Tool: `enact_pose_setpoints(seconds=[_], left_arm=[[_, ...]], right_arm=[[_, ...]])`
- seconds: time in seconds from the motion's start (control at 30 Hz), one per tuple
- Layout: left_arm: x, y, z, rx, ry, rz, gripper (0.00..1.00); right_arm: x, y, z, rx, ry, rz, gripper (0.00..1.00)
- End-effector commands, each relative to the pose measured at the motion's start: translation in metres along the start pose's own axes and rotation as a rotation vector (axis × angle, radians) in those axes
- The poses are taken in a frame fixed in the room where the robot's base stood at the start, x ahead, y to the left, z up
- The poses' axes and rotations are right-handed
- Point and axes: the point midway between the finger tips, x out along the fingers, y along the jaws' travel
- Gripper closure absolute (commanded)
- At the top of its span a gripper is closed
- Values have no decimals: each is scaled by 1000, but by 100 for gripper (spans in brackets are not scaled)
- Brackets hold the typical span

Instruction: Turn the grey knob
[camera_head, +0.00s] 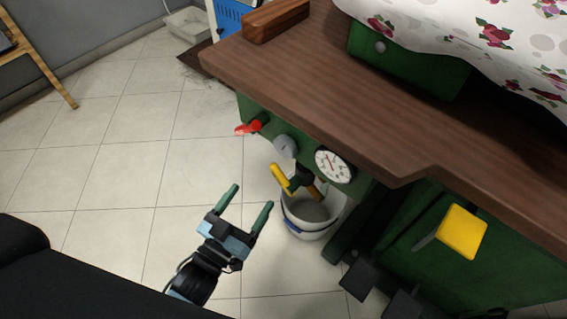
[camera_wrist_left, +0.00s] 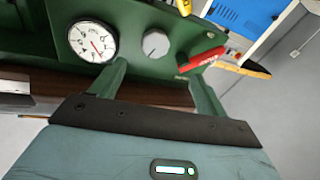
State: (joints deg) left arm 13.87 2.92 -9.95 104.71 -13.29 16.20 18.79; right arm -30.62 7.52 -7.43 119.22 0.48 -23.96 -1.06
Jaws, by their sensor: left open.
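The grey knob (camera_head: 285,145) sits on the green front panel below the wooden top, between a red handle (camera_head: 248,128) and a round dial gauge (camera_head: 333,165). In the left wrist view the round grey knob (camera_wrist_left: 156,43) shows between the white gauge (camera_wrist_left: 93,41) and the red handle (camera_wrist_left: 201,60). My left gripper (camera_head: 246,202) is open and empty, below and to the left of the knob, apart from it. In the wrist view its fingers (camera_wrist_left: 160,82) stand on either side of the knob's place in the picture. My right gripper is not seen.
A bucket (camera_head: 307,217) stands under the panel, with a yellow-handled thing above it. A yellow block (camera_head: 461,232) is at the right on the green cabinet. The tiled floor (camera_head: 110,170) at left is clear.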

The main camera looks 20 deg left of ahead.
Motion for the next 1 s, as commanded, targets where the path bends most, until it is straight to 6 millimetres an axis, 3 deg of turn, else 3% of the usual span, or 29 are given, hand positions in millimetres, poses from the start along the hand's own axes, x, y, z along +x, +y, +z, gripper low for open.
enact_pose_setpoints(seconds=[0.03, 0.1, 0.33, 0.77, 1.0], left_arm=[[12, -2, 14, -2, 42, 14, 25], [26, -3, 17, -4, 101, 35, 25], [58, -2, 20, -8, 236, 90, 25], [71, 0, 13, -9, 274, 106, 25], [103, 3, 5, -9, 274, 105, 25]], right_arm=[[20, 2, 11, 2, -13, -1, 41], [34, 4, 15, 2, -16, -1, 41], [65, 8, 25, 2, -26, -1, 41], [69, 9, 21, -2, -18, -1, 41], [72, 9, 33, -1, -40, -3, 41]])
